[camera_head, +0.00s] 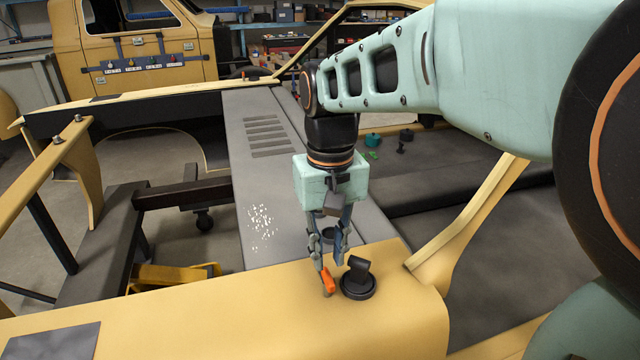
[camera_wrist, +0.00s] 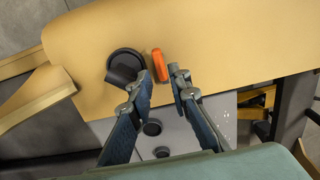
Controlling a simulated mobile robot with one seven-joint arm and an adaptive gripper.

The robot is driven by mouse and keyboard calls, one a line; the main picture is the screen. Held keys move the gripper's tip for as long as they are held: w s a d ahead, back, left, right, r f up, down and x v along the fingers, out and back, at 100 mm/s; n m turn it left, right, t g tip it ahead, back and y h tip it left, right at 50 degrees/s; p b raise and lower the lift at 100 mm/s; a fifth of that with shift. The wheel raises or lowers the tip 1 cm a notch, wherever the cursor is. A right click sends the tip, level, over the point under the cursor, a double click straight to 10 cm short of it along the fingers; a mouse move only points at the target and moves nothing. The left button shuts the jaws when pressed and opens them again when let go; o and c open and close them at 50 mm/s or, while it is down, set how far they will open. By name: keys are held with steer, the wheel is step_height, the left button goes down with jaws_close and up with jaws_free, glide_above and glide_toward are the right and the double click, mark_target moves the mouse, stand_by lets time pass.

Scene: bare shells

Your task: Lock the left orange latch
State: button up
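An orange latch (camera_head: 328,281) stands on the yellow panel (camera_head: 230,315), beside a black round knob-like part (camera_head: 357,280). In the wrist view the latch (camera_wrist: 160,65) is a short orange bar at the upper middle, with the black part (camera_wrist: 124,68) to its left. My gripper (camera_head: 329,262) points down at the latch. Its fingers are apart, and in the wrist view the fingertips (camera_wrist: 158,75) lie on either side of the latch's near end. Whether either finger touches the latch, I cannot tell. The black part is close to one finger.
A grey slatted panel (camera_head: 262,130) lies behind the yellow panel. A slanted yellow post (camera_head: 470,215) rises at the right. Round black parts (camera_wrist: 152,127) show between the fingers. A yellow truck cab (camera_head: 135,45) stands in the background. The yellow panel left of the latch is mostly clear.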

mark_target(328, 276)
steer(key=shift+f+b, duration=1.55)
steer(key=shift+f, duration=0.8)
jaws_close()
